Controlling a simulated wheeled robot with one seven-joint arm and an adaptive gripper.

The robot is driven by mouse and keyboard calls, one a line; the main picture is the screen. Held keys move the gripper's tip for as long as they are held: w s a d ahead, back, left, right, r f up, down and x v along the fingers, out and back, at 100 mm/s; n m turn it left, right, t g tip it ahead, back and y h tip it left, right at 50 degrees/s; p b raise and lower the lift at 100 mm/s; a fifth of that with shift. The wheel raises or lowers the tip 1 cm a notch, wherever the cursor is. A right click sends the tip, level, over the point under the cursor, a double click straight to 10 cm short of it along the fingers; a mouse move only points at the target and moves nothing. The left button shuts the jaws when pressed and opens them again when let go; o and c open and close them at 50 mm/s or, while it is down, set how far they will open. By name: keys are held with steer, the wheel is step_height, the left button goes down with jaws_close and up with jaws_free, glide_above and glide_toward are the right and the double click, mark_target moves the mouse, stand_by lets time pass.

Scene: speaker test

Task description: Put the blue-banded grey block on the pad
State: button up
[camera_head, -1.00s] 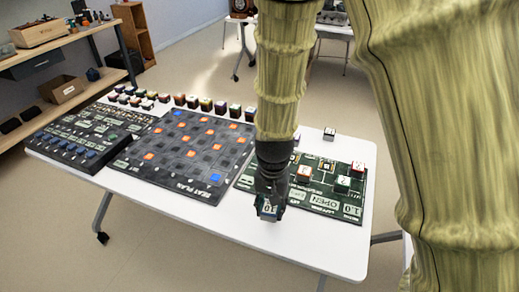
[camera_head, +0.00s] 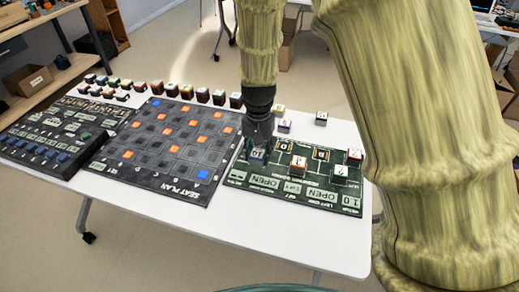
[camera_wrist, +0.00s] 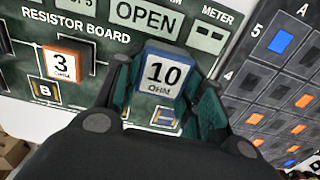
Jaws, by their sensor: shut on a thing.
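The blue-banded grey block (camera_wrist: 161,76), with "10 OHM" on its pale face, is between the fingers of my gripper (camera_wrist: 166,84). In the head view the block (camera_head: 257,157) shows under my gripper (camera_head: 258,143), over the left part of the dark green resistor board (camera_head: 276,184). My gripper is shut on it. A small pad with yellow and blue marks (camera_wrist: 165,119) shows on the board just below the block in the wrist view. I cannot tell whether the block touches the board.
An orange-banded "3" block (camera_wrist: 64,62) stands on the board; it also shows in the head view (camera_head: 299,165). Green (camera_head: 340,173) and red (camera_head: 355,157) blocks stand to its right. The seat plan board (camera_head: 160,187) lies left. Loose blocks stand behind. The white table front (camera_head: 270,232) is clear.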

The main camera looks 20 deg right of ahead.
mark_target(260, 150)
steer(key=w, duration=0.1)
steer(key=w+d, duration=0.1)
steer(key=w, duration=0.2)
steer(key=shift+d+f, duration=0.25)
steer(key=shift+d, duration=0.05)
steer(key=shift+f+p, duration=0.3)
steer(key=shift+f, duration=1.45)
steer(key=o, duration=1)
steer(key=shift+f, duration=0.1)
step_height(260, 150, up, 12)
steer(key=shift+r, duration=0.15)
